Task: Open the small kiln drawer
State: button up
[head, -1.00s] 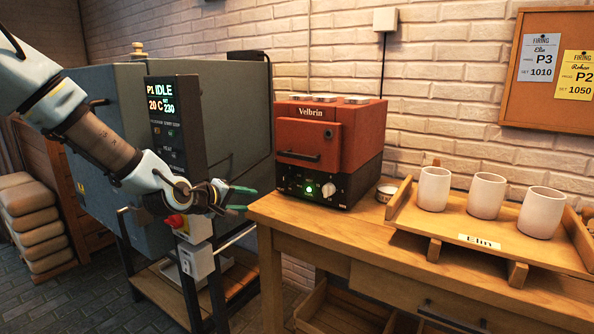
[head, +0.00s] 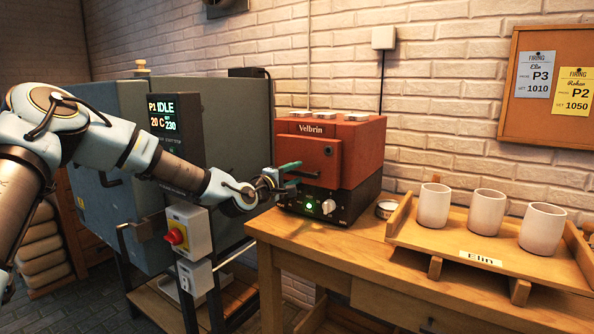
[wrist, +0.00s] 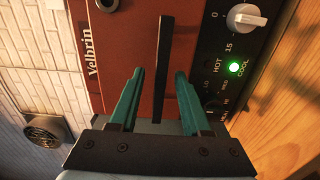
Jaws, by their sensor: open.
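The small red Velbrin kiln (head: 362,150) stands on the wooden bench, its front drawer closed as far as I can see. The drawer's dark bar handle (wrist: 165,65) shows in the wrist view, running lengthwise between my fingers. My gripper (head: 290,173) is open at the kiln's front, its two green fingers (wrist: 128,98) on either side of the handle, apart from it. In the head view the fingers partly cover the handle. The black control panel with a white knob (head: 328,206) and a lit green COOL lamp (head: 308,204) lies below the drawer.
A large grey kiln (head: 228,125) with an IDLE display stands left, with a red stop button (head: 174,237) near my arm. A tray (head: 478,246) with three white mugs and a small dish (head: 386,208) are to the right. The bench (head: 318,250) front is clear.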

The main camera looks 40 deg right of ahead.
jog(key=shift+w+d, duration=0.1)
jog(key=shift+d, duration=0.45)
grip_shut()
dwell(1.1)
